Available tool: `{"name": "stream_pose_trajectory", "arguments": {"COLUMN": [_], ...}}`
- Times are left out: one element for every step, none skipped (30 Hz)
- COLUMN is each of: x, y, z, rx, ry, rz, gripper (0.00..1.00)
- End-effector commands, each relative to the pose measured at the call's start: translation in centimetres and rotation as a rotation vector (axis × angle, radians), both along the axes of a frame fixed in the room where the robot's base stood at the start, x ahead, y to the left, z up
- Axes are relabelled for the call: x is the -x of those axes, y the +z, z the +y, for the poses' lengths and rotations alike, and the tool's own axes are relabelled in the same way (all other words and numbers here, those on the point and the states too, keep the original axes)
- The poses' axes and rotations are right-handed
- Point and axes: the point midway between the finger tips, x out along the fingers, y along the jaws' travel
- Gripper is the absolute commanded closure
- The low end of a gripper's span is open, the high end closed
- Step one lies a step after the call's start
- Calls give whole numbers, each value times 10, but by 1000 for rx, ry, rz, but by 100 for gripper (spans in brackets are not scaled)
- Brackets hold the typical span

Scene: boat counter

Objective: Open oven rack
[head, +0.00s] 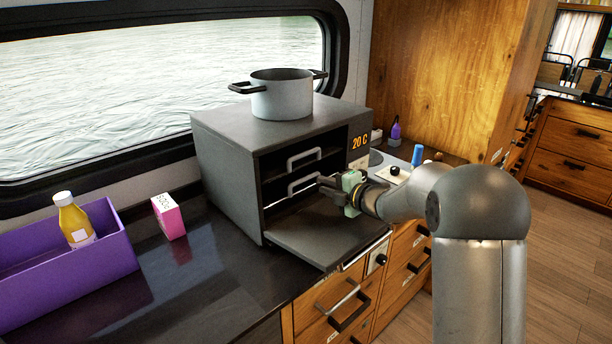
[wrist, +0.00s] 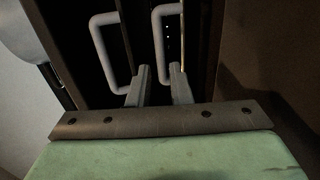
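The grey oven (head: 222,160) stands on the counter with its door (head: 315,235) folded down flat. Inside are two racks with grey U-shaped handles, an upper rack handle (head: 304,158) and a lower rack handle (head: 304,184). My gripper (head: 325,182) is over the open door, at the right end of the lower handle. In the wrist view, the upper handle (wrist: 97,50) lies left of my gripper (wrist: 158,72). The lower handle (wrist: 158,38) is in line with the gap between the fingers. The fingers are apart; contact with the handle cannot be told.
A pot (head: 282,98) stands on the oven. A purple bin (head: 75,265) holding a yellow bottle (head: 75,222) and a pink box (head: 168,217) are on the counter at left. Drawers (head: 335,300) are below.

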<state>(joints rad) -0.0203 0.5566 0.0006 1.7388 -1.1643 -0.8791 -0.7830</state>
Motion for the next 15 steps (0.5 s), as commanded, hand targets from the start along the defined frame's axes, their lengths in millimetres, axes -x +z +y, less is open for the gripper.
{"name": "stream_pose_trajectory", "arguments": {"x": [-8,-12,-18,-22,-26,-32,-35,-39,-43,-46,-48,-51,-53,-55,-57], "y": [-1,-2,-4,-5,-6,-7,-9,-9,-11,-12,-13,-14,-14,-15,-16], "z": [9,14,20,25,29,35,39,43,47,50,53,56,58,60,62], "rx": [1,0,0,0,1,1,0,0,0,1,1,1,0,0,0], "ry": [2,2,3,2,1,1,2,1,1,0,0,1,1,1,0], "rz": [2,1,1,1,1,1,1,0,2,1,1,0,0,0,0], "gripper": [82,82,82,82,82,82,82,82,82,82,82,82,82,82,82]}}
